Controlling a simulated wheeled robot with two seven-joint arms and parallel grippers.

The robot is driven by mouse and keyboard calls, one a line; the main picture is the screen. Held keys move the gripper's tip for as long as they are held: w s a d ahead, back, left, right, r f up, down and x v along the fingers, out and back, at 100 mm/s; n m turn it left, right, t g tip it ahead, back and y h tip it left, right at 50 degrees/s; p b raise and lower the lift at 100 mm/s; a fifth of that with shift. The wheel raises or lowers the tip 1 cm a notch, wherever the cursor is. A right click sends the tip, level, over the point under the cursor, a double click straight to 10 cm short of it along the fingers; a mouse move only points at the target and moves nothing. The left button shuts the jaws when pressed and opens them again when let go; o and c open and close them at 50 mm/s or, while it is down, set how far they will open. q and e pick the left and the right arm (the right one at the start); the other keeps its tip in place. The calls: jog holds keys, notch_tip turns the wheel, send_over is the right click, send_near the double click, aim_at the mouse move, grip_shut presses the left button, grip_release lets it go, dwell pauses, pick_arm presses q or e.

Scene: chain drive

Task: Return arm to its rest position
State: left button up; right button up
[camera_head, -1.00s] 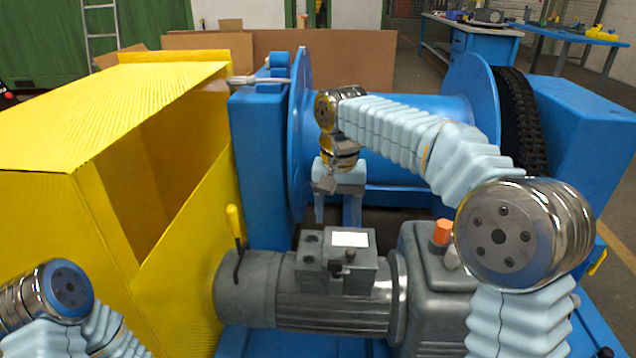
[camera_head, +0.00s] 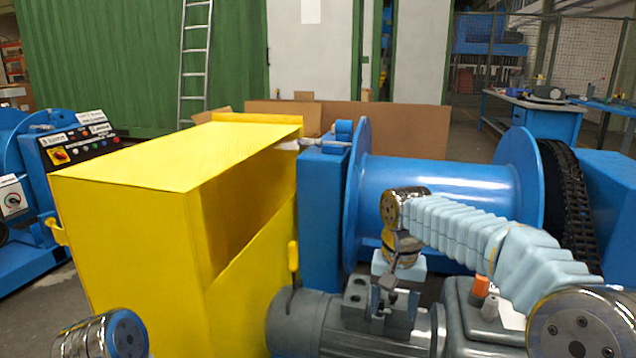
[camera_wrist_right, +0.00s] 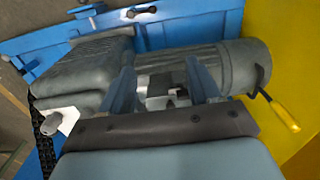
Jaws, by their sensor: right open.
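My right arm comes in from the right in the head view, with its pale ribbed sleeve and metal wrist joint. My right gripper (camera_head: 400,268) hangs down in front of the blue drum (camera_head: 440,195), near the grey motor (camera_head: 310,322). In the right wrist view the two blue fingers (camera_wrist_right: 163,88) stand apart with nothing held between them. The motor's terminal box (camera_wrist_right: 160,88) shows between them; contact cannot be judged. My left arm (camera_head: 103,338) shows only as a joint at the lower left; its gripper is outside the view.
A large yellow guard (camera_head: 150,230) stands left of the drum. A yellow-handled lever (camera_wrist_right: 284,116) sits at the motor's end. A black chain (camera_head: 575,215) runs at the drum's right.

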jog(key=s+a+f+n+y, duration=0.1)
jog(key=s+f, duration=0.1)
jog(key=f, duration=1.1)
jog(key=s+a+f+n+y, duration=0.1)
jog(key=s+a+f, duration=0.1)
jog(key=f, duration=1.2)
jog(key=s+f+y, duration=0.2)
jog(key=s+f, duration=1.2)
jog(key=s, duration=0.5)
jog(key=shift+a+f+m+t, duration=0.15)
jog(key=shift+a+m+t, duration=0.15)
jog(key=shift+a, duration=0.1)
jog(key=shift+w, duration=0.1)
